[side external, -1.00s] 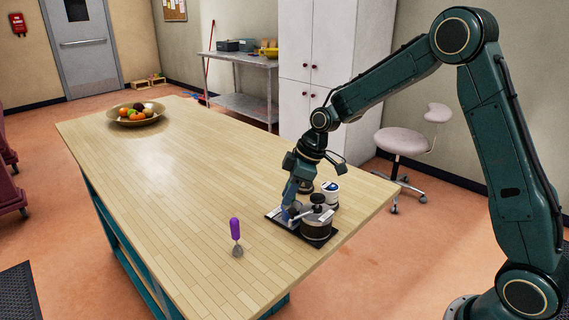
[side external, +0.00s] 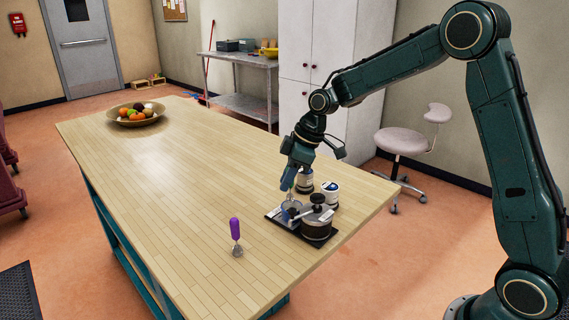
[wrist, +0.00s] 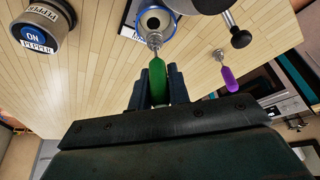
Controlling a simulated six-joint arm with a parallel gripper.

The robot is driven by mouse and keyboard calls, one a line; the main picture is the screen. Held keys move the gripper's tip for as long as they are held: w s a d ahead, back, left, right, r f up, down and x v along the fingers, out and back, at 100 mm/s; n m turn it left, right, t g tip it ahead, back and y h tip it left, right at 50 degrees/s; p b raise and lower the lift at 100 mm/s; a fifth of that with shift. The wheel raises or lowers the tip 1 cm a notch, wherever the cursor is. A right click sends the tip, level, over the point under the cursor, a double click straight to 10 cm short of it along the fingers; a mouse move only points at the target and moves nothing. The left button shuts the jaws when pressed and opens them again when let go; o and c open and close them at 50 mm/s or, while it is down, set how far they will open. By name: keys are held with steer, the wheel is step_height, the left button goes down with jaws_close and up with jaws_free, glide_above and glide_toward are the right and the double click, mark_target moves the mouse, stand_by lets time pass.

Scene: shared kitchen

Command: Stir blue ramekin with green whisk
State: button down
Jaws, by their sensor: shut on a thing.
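My gripper (wrist: 155,78) is shut on the green handle of the green whisk (wrist: 157,88). In the side view my gripper (side external: 288,184) is above the blue ramekin (side external: 291,209), with the whisk pointing down. In the wrist view the wire head overlaps the near edge of the blue-rimmed ramekin (wrist: 139,29), whose inside looks dark at the centre. I cannot tell whether the wire tip is inside the ramekin or just above its rim.
A pepper canister (wrist: 40,32) and another jar stand close by. A fruit bowl (side external: 136,119) is far off; the middle of the table is clear.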

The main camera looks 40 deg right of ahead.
mark_target(287, 198)
steer(key=shift+f, duration=1.95)
steer(key=shift+s+a, duration=0.1)
steer(key=shift+a, duration=0.15)
